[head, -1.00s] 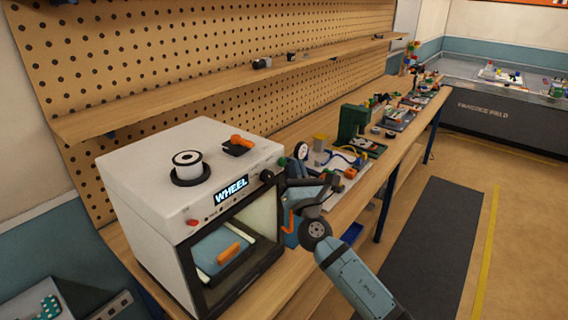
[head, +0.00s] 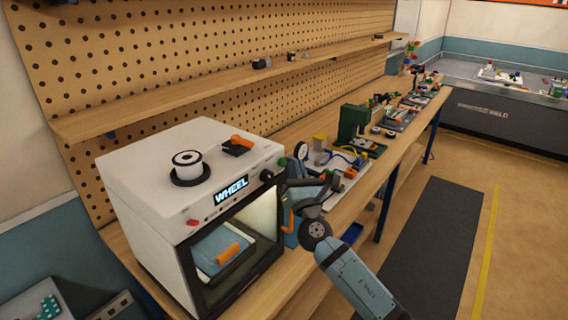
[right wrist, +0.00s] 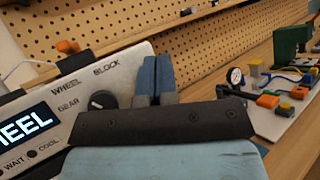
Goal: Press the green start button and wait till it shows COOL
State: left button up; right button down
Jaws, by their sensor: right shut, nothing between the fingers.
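The white machine (head: 150,190) stands on the bench with its display (head: 231,190) reading WHEEL. The display (right wrist: 24,127) also shows partly in the right wrist view, above the small labels WAIT and COOL; their lamps look dark. A small green button (head: 283,162) shows at the right end of the front panel, beside the black knob (head: 267,176). The knob (right wrist: 103,100) points between the panel labels. My right gripper (right wrist: 155,78) is shut and empty, in front of the panel's right end. Whether it touches the button cannot be told. My left gripper is out of view.
A red button (head: 193,222) sits at the panel's left end. A blue plate with an orange grip (head: 228,253) lies inside the machine's chamber. A spool (head: 187,160) stands on top. Wired boards and a gauge (head: 301,151) lie on the bench to the right.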

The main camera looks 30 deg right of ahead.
jog(key=shift+w, duration=0.1)
dwell(0.5)
jog(key=shift+w+a, duration=0.2)
jog(key=shift+w, duration=0.1)
jog(key=shift+w+a, duration=0.15)
jog(key=shift+w, duration=0.25)
dwell(0.6)
jog(key=shift+s, duration=0.1)
jog(key=shift+s+d, duration=0.35)
jog(key=shift+s, duration=0.4)
jog(key=s, duration=0.1)
jog(key=s+d, duration=0.1)
jog(key=s, duration=0.1)
jog(key=s+d, duration=0.1)
jog(key=shift+s, duration=0.3)
dwell(0.9)
